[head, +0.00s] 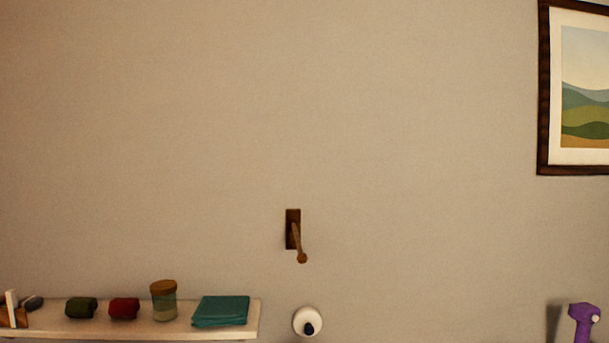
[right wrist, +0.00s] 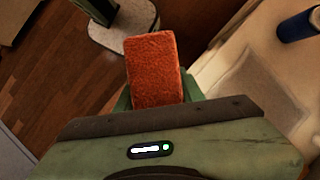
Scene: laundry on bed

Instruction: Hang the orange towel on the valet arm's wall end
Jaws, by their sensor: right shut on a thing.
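The orange towel (right wrist: 152,68) is a folded, fuzzy rectangle in the right wrist view. My right gripper (right wrist: 155,95) is shut on it, and the towel sticks out past the green fingers. The fingertips are mostly hidden behind the gripper body and the towel. The valet arm (head: 299,243) is a wooden peg with a rounded end, fixed to a dark plate (head: 292,217) on the wall in the head view. It carries nothing. Neither gripper shows in the head view, and my left gripper is in no view.
In the head view, a white shelf (head: 150,333) at lower left holds a teal folded cloth (head: 221,310), a jar (head: 164,300), and red and green rolls. A white round fitting (head: 308,321) is below the peg. A purple object (head: 583,320) stands lower right. A picture (head: 543,95) hangs upper right.

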